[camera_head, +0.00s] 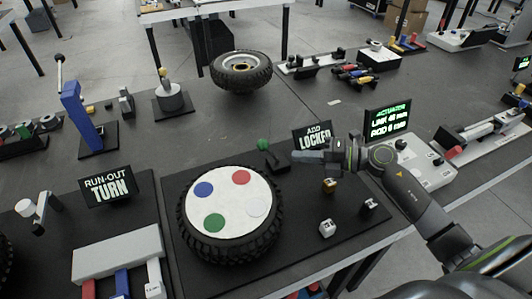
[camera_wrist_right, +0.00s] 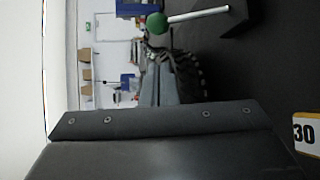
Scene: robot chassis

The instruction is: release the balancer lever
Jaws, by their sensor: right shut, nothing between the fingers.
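The balancer lever has a green knob (camera_head: 263,144) on a short rod, rising from a dark block (camera_head: 276,160) just behind the wheel disc. In the right wrist view the green knob (camera_wrist_right: 157,23) sits at the end of a pale rod, just beyond the fingertips. My right gripper (camera_head: 296,156) is shut and empty, to the right of the knob and apart from it. It also shows in the right wrist view (camera_wrist_right: 158,70), its fingers together. A sign (camera_head: 312,136) behind it reads "ADD LOCKED". My left gripper is not in view.
A tyre with a white disc (camera_head: 230,204) bearing coloured dots lies on the balancer's black plate. Small weight blocks (camera_head: 327,229) stand to its right. A screen (camera_head: 387,120) and grey control box (camera_head: 425,165) stand right. A "RUN-OUT TURN" sign (camera_head: 107,187) stands left.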

